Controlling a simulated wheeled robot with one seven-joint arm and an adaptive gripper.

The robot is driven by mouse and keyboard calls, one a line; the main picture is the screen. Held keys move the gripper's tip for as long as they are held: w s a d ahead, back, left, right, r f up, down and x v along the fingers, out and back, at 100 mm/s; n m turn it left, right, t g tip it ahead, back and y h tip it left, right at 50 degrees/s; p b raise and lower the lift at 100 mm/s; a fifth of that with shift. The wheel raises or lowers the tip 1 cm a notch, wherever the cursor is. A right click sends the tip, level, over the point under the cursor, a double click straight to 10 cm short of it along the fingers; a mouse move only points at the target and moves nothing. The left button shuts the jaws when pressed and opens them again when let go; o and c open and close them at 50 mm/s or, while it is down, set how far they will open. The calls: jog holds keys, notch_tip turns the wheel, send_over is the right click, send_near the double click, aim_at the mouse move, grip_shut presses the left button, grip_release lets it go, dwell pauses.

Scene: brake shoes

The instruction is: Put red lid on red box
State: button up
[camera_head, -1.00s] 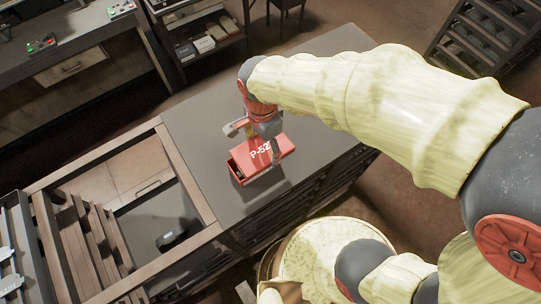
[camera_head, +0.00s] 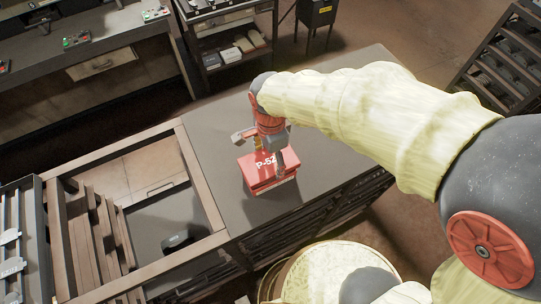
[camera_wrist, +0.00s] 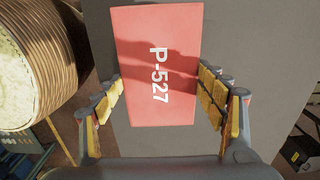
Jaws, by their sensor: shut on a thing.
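The red lid (camera_head: 260,167), marked P-52 where it shows in the head view, lies over the top of the red box (camera_head: 271,187), roughly in line with it. The box stands on the grey worktop (camera_head: 220,150). Whether the lid is fully seated is too small to tell. My gripper (camera_head: 270,157) is over the box from above, with a finger on either side of the lid. In the wrist view my gripper (camera_wrist: 160,77) is shut on the lid (camera_wrist: 155,65), which reads P-527 and hides the box below.
The worktop around the box is clear. To the left is an open wooden frame (camera_head: 120,185) with slats and a dark item inside. A round barrel-like thing (camera_wrist: 35,60) stands beside the worktop. Shelves (camera_head: 235,40) and a bench stand behind.

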jog(key=shift+f+b, duration=1.15)
jog(key=shift+f, duration=0.85)
jog(key=o, duration=0.9)
notch_tip(320, 180, up, 12)
jog(key=shift+r, duration=0.1)
